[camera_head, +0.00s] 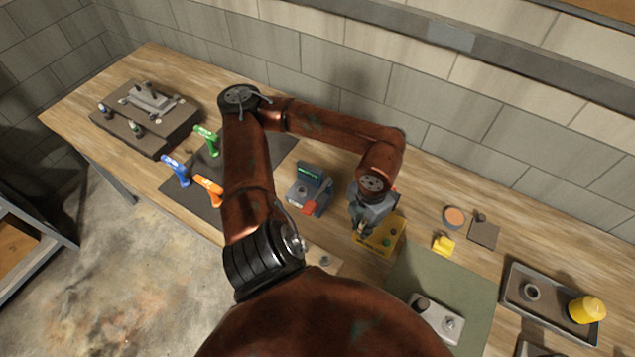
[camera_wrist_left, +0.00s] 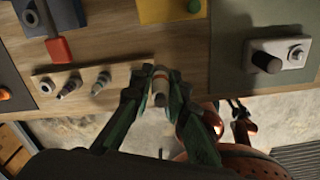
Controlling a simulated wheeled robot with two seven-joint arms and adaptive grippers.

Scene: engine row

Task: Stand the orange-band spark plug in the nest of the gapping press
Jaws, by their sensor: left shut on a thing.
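My left gripper (camera_head: 362,226) is over the bench near the yellow box in the head view. In the left wrist view my left gripper (camera_wrist_left: 159,92) is shut on the spark plug (camera_wrist_left: 160,76), a pale plug with an orange band near its upper end. The gapping press (camera_head: 309,190) is a blue-grey device with a red lever, left of the gripper and apart from it. It also shows in the left wrist view (camera_wrist_left: 38,16), at upper left.
A wooden rack (camera_wrist_left: 120,74) with several spark plugs lies beside the held plug. A yellow box (camera_head: 383,238) with a green button is close to my gripper. A green mat (camera_head: 430,270) and a tray (camera_head: 520,310) lie to the right.

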